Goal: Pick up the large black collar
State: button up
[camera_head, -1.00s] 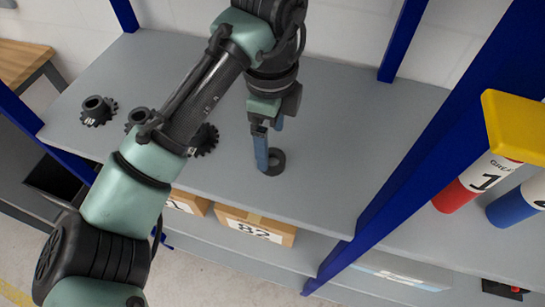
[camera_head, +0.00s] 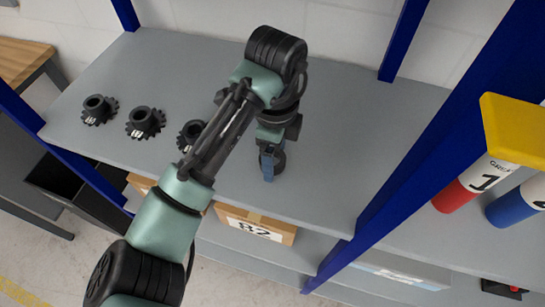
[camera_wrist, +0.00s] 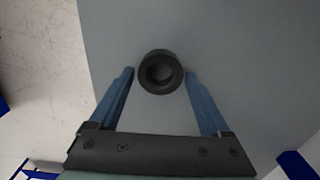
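The large black collar (camera_wrist: 160,88) is a dark ring with a round recess in its middle, lying on the grey shelf. In the wrist view it sits between the tips of my gripper (camera_wrist: 160,76), near their far ends. The two blue fingers are spread, one on each side, with a small gap to the collar. In the head view the collar (camera_head: 279,162) is partly hidden behind my gripper (camera_head: 268,175), which points down at it.
Several black gears stand to the left on the grey shelf (camera_head: 340,110), including one gear (camera_head: 145,122) and another (camera_head: 98,110). A blue post (camera_head: 420,150) borders the shelf at right. A box marked 82 (camera_head: 255,225) sits below. The shelf right of the collar is clear.

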jog(key=c, duration=1.2)
jog(key=shift+r, duration=0.1)
